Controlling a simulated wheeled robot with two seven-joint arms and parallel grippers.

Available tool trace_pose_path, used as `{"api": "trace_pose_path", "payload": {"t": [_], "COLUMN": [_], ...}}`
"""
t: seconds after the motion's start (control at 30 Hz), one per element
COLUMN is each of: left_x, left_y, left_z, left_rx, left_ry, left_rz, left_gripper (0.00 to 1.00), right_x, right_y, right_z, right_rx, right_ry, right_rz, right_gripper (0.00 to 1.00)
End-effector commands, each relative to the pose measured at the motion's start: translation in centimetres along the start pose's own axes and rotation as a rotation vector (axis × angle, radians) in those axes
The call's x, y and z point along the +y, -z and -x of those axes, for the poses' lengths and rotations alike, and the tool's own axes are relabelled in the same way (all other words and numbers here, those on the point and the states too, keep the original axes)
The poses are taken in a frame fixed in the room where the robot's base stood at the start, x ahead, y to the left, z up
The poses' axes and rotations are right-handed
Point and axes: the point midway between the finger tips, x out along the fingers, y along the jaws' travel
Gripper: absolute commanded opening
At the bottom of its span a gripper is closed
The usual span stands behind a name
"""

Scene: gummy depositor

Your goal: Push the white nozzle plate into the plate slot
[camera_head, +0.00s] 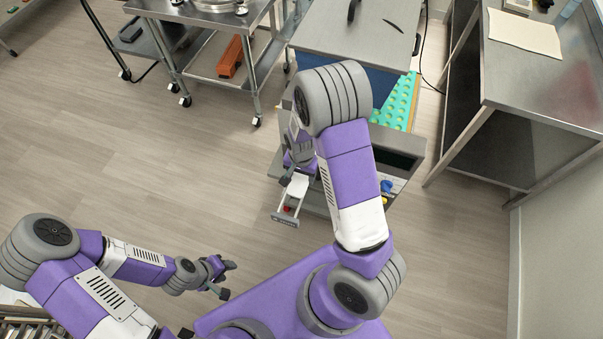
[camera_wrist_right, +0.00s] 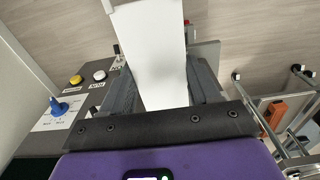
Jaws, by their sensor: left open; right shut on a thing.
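The white nozzle plate (camera_wrist_right: 152,45) lies between the two dark fingers of my right gripper (camera_wrist_right: 160,66) in the right wrist view. That gripper is shut on it, and the plate reaches out past the fingertips. In the head view the white plate (camera_head: 297,187) shows beside the grey depositor machine (camera_head: 402,146), partly covered by my right arm. The plate slot cannot be made out in either view. My left gripper (camera_head: 228,280) is open and empty, low over the floor at the lower left, well away from the machine.
A blue knob (camera_wrist_right: 58,107), a yellow button (camera_wrist_right: 76,80) and a white button (camera_wrist_right: 100,75) sit on the machine's panel. A green mold tray (camera_head: 398,100) lies on the machine. A wheeled cart (camera_head: 205,62) stands at the upper left. Floor is free at left.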

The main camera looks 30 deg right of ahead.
Motion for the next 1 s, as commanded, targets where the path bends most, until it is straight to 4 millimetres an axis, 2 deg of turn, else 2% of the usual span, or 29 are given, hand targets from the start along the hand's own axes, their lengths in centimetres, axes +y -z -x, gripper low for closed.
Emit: {"api": "trace_pose_path", "payload": {"t": [0.27,1.0], "left_x": [0.0,-0.2], "left_y": [0.0,0.0], "left_z": [0.0,-0.5], "left_rx": [0.000,0.000], "left_ry": [0.000,0.000], "left_rz": [0.000,0.000], "left_gripper": [0.43,0.43], "right_x": [0.0,0.0], "right_y": [0.1,2.7], "right_z": [0.0,-0.1], "right_rx": [0.001,0.001], "right_ry": [0.001,0.001], "right_rz": [0.000,0.001], "right_gripper": [0.06,0.06]}}
